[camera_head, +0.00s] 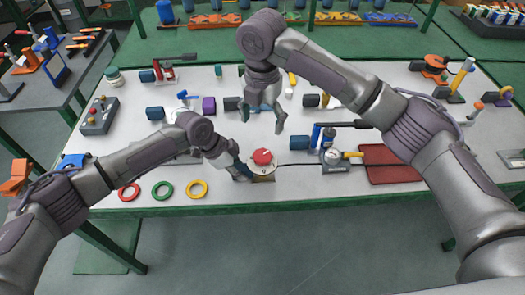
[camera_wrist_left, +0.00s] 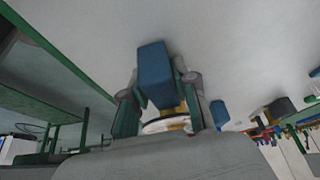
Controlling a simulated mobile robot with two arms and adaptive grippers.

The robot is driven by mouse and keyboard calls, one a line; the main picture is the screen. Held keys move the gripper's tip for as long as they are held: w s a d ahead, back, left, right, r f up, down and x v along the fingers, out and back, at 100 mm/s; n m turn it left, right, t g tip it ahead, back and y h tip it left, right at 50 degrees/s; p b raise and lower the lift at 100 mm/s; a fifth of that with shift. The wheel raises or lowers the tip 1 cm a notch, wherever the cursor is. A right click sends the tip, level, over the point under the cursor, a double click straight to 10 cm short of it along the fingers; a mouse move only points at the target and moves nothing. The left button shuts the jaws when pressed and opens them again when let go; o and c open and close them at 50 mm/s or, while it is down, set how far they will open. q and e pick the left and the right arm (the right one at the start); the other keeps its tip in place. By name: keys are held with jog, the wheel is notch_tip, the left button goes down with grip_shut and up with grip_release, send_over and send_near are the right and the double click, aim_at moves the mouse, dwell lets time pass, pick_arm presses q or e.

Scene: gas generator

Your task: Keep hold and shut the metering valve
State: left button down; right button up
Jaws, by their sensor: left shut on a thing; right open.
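A round device with a red knob (camera_head: 262,157) on top and a pale, brass-coloured body (camera_head: 262,174) is near the table's front edge; I take it for the metering valve. My left gripper (camera_head: 244,174) is at its left side. In the left wrist view the left gripper (camera_wrist_left: 160,112) is shut on a blue block (camera_wrist_left: 155,72), with a white and brass round part (camera_wrist_left: 167,124) just behind it. My right gripper (camera_head: 263,116) is open and empty, pointing down above and behind the red knob, apart from it. The knob's exact setting is too small to tell.
A gauge device (camera_head: 333,157) with a yellow part stands to the right, joined by a dark line. A red mat (camera_head: 391,164) lies farther right. Red (camera_head: 129,192), green (camera_head: 162,190) and yellow (camera_head: 197,189) rings lie at front left. Several small fittings stand behind.

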aim_at(262, 155)
notch_tip(262, 155, down, 12)
jog(key=shift+f, duration=0.1)
dwell(0.5)
jog(key=c, duration=1.2)
